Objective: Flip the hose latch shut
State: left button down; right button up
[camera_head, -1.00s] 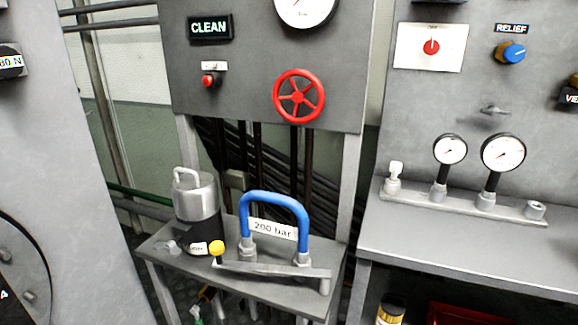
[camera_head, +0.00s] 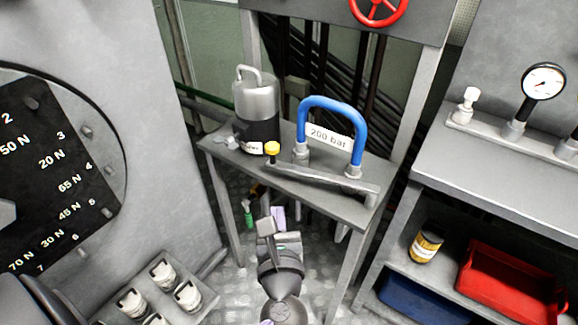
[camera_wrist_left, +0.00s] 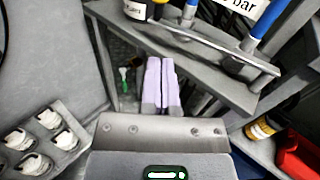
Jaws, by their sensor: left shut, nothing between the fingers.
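The blue hose (camera_head: 330,104), a bent loop with a "200 bar" tag (camera_head: 329,136), stands between two grey fittings on a small grey bench (camera_head: 320,195). A flat grey bar (camera_head: 320,178), which looks like the latch, runs along the bench's front edge. A yellow knob (camera_head: 272,148) stands near its left end. My left gripper (camera_head: 277,217) is shut and empty, in front of the bench and apart from the bar. In the left wrist view its lilac fingers (camera_wrist_left: 160,85) lie together, with the bar (camera_wrist_left: 222,52) beyond them. My right gripper is out of view.
A grey-and-black canister (camera_head: 257,105) stands on the bench, left of the hose. At right, a shelf holds a yellow-labelled can (camera_head: 427,244) and a red bin (camera_head: 510,285). White-capped parts (camera_head: 162,275) sit in a tray at lower left. A grey cabinet rises at left.

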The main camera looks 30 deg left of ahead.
aim_at(272, 152)
pick_arm(q)
jog(key=b+x, duration=0.1)
jog(key=x, duration=0.8)
jog(key=b+x, duration=0.1)
jog(key=x, duration=0.3)
jog(key=shift+a+r+b, duration=0.2)
jog(key=shift+r+b, duration=0.15)
jog(key=shift+r, duration=0.05)
jog(key=shift+w+a, duration=0.15)
jog(key=shift+w, duration=0.25)
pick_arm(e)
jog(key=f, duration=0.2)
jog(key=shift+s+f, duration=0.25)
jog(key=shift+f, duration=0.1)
